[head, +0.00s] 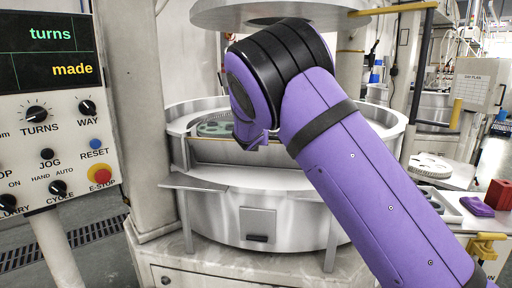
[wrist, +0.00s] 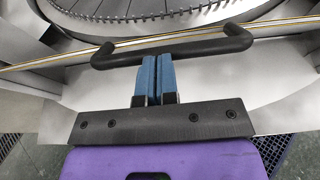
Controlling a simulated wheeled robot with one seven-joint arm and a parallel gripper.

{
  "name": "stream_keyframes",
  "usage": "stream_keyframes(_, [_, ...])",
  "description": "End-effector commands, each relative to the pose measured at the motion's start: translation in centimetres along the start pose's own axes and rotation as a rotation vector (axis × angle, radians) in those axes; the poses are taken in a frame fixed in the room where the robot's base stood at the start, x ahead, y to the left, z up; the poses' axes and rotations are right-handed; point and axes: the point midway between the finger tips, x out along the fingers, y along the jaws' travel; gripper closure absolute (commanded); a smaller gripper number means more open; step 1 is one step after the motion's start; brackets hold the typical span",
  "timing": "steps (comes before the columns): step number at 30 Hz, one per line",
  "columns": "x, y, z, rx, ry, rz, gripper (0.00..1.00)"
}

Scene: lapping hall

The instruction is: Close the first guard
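In the head view, the striped guard edge (head: 215,138) crosses the machine's round tub, and my arm hides the handle and most of my gripper.
A control panel (head: 50,125) with knobs and a red stop button stands at left. A large round plate (head: 280,12) hangs above the tub.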

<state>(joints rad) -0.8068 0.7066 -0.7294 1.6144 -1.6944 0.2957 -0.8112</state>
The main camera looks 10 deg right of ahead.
Motion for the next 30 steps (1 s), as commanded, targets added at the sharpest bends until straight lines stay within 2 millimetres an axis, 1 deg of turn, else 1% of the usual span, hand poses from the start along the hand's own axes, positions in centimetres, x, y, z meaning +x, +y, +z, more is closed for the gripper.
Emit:
stream_keyframes(1, [0.4, -0.2, 0.9, 0.005, -0.005, -0.003, 1.0])
stream_keyframes(6, [2.0, -0.3, 3.6, 0.006, -0.006, -0.004, 1.0])
stream_keyframes(12, [4.1, -0.3, 6.0, 0.006, -0.005, -0.003, 1.0])
stream_keyframes(21, [6.5, -0.3, 7.9, 0.002, -0.004, -0.003, 1.0])
stream_keyframes(30, [7.3, -0.1, 8.4, 0.001, -0.002, -0.001, 1.0])
